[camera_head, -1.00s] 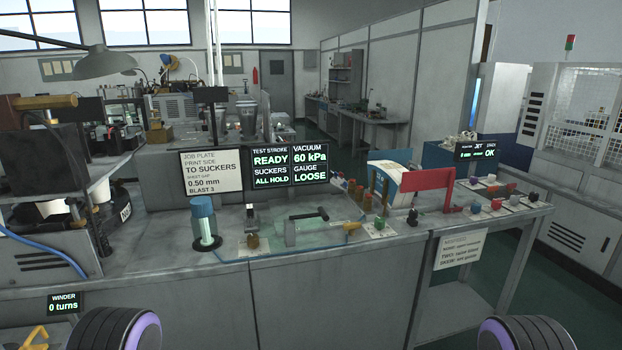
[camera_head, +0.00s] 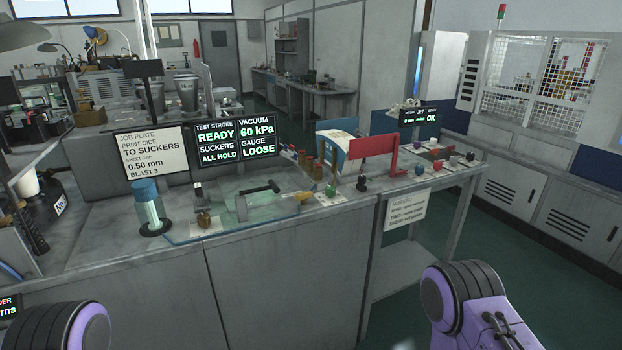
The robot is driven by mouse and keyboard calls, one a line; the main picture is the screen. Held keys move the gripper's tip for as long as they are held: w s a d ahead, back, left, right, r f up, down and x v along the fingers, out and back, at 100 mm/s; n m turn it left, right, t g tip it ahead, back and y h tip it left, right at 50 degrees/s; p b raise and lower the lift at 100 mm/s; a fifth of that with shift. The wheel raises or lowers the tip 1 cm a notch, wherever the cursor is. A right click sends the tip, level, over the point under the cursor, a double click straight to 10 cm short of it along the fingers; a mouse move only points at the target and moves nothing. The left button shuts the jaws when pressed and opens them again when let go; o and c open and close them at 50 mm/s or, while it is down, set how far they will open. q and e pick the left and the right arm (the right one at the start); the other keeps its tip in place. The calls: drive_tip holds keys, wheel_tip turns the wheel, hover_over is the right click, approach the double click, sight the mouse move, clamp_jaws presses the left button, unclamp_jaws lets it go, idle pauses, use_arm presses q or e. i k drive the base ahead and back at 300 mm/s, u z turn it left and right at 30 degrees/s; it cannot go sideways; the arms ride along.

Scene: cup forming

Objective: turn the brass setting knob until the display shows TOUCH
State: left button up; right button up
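The display (camera_head: 237,142) stands at the back of the bench. It reads READY, ALL HOLD, 60 kPa and, under GAUGE, LOOSE. A small brass knob (camera_head: 204,219) sits at the foot of a dark upright post on the bench, left of the glass plate; it looks like the setting knob. I cannot tell for certain which is the setting knob. Only purple and black parts of my two arms show at the bottom edge, well short of the bench items. Neither gripper is in view.
A clear cylinder with a blue cap (camera_head: 150,208) stands left of the post. A job plate sign (camera_head: 152,154) stands behind. A red bracket (camera_head: 372,146) and coloured knobs are further right. The bench front is clear.

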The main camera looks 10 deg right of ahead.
sight(204, 220)
drive_tip(key=z, duration=1.35)
drive_tip(key=i, duration=1.05)
drive_tip(key=u, duration=1.95)
